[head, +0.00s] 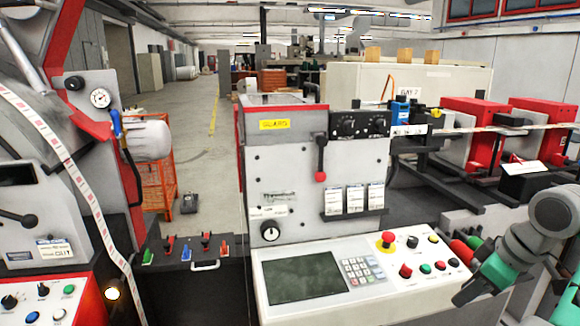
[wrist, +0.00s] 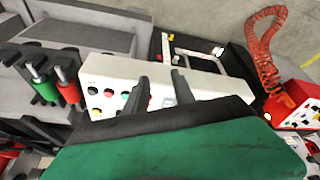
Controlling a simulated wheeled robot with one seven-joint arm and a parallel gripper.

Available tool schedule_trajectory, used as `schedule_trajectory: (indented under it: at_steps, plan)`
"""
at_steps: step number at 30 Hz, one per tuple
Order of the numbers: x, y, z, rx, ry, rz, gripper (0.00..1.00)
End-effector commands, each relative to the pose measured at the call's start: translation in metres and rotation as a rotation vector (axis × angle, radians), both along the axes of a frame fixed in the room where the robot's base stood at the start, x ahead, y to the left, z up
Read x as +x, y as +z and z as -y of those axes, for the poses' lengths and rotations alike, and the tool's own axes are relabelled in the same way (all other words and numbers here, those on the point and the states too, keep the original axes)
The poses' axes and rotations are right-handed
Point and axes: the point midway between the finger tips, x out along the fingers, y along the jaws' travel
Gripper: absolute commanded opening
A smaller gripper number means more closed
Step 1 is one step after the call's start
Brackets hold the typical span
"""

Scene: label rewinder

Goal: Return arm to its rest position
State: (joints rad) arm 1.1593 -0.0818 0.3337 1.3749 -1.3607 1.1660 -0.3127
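My arm (head: 550,215) reaches in from the right edge in the head view, grey with green parts. My gripper shows in the wrist view (wrist: 158,80) as two dark fingers standing apart with nothing seen between them, so it is open. In the head view its dark end is beside the right side of the control panel (head: 315,308); the fingers are too small there to judge. In the wrist view the fingers overlap the panel's buttons, and I cannot tell the gap to it.
A red emergency button (head: 386,240), a screen (head: 303,277) and a keypad (head: 358,270) are on the panel. Red and green rollers (wrist: 43,83) stand close to my gripper. A lever with a red knob (head: 320,176) sticks out above. Open floor (head: 210,165) lies behind, left of centre.

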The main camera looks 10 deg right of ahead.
Motion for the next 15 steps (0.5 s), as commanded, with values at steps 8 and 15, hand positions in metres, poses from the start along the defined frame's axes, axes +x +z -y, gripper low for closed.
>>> schedule_trajectory:
  at_steps: [8,15]
  plan:
    - [0.009,0.000,0.022,0.060,-0.231,0.029,0.31]
    - [0.008,-0.037,0.043,0.170,-0.530,0.004,0.31]
